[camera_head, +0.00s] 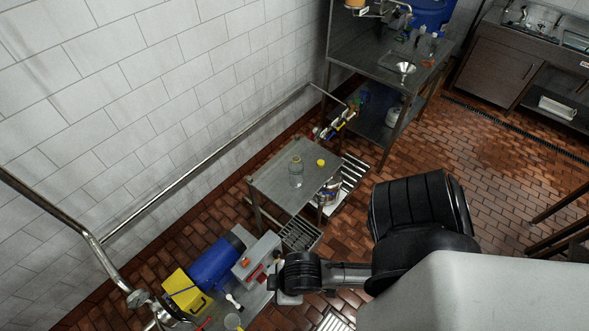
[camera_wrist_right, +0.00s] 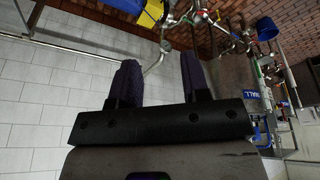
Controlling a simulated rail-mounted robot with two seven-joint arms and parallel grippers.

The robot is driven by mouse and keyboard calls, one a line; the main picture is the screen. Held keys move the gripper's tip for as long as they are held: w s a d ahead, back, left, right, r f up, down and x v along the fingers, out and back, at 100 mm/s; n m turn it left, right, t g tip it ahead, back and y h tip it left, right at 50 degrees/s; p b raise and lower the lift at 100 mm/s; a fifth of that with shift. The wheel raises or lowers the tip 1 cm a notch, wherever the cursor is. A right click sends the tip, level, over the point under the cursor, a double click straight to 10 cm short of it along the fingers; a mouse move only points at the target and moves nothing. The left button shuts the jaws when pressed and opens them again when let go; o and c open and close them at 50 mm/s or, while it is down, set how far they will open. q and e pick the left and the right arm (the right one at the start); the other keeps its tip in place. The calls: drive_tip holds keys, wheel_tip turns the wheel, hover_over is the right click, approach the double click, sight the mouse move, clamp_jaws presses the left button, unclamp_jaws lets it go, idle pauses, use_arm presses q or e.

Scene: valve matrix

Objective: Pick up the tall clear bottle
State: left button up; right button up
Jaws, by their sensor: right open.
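The tall clear bottle (camera_head: 296,174) stands upright on a small metal table (camera_head: 272,188) in the head view. A small round yellow object (camera_head: 321,162), perhaps a cap, lies beside it to the right. My right arm reaches in from the lower right, and its dark wrist is below and in front of the small table, apart from the bottle. My right gripper (camera_wrist_right: 160,78) shows in the right wrist view with its two dark fingers spread and nothing between them. Its fingertips cannot be made out in the head view. The bottle does not show in the wrist view. My left gripper is out of view.
A taller metal table (camera_head: 372,62) with items is behind. A pipe (camera_head: 190,178) runs along the tiled wall (camera_head: 120,85).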

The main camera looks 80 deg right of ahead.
idle(0.4)
drive_tip(key=o, duration=1.1)
